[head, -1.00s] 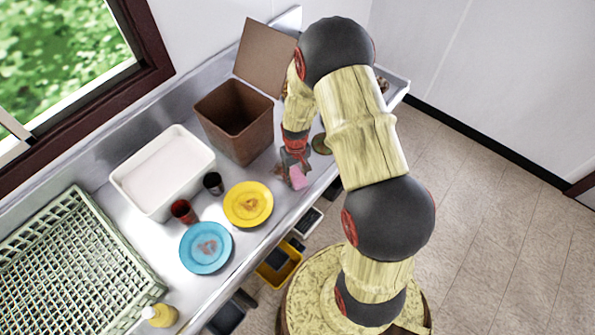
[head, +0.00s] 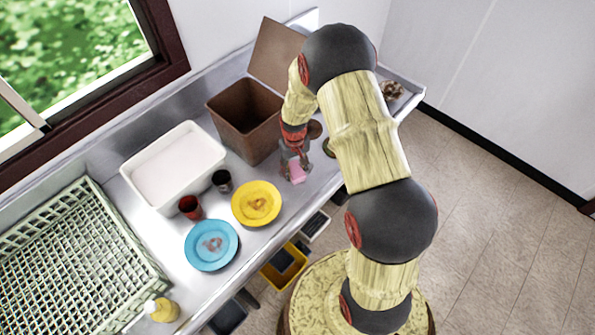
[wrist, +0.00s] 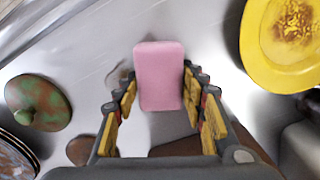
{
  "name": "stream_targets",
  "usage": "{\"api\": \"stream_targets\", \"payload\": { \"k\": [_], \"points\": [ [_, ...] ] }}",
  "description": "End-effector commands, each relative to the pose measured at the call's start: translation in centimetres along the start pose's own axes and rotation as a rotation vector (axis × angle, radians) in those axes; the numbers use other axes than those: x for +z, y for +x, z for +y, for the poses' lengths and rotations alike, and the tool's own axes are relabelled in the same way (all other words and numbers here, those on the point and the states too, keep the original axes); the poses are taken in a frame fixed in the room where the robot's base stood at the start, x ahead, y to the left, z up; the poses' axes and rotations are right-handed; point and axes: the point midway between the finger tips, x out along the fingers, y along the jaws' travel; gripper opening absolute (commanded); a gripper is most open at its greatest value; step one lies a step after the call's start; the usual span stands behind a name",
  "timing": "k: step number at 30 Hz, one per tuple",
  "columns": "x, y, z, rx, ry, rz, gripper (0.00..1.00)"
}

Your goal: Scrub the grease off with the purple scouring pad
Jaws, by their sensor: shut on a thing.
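The scouring pad looks pink in the head view (head: 297,173) and fills the gap between the fingertips in the wrist view (wrist: 159,75). My gripper (head: 294,160) is shut on it, low at the counter's front edge side, to the right of the yellow plate. The fingers (wrist: 160,92) flank the pad on both sides. I cannot tell whether the pad touches the counter. A faint smudge shows on the metal beside the pad in the wrist view.
A brown open bin (head: 247,120) stands behind my gripper. A white tub (head: 172,165), a black cup (head: 222,180), a red cup (head: 190,207), a green rack (head: 75,255) and a yellow bottle (head: 161,310) lie leftward. A mottled lid (wrist: 38,103) is close by.

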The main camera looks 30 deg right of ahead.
Motion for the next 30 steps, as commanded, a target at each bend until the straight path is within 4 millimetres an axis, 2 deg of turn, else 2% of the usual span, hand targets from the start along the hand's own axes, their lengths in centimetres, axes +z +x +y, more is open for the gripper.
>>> {"api": "stream_targets", "payload": {
  "k": [9, 17, 30],
  "points": [
    [-2.4, 0.0, -1.0, 0.0, 0.0, 0.0, 0.21],
    [-3.2, -0.1, -1.3, 0.0, 0.0, 0.001, 0.21],
    [-6.3, 0.1, -2.6, 0.0, -0.001, 0.001, 0.21]
  ]
}}
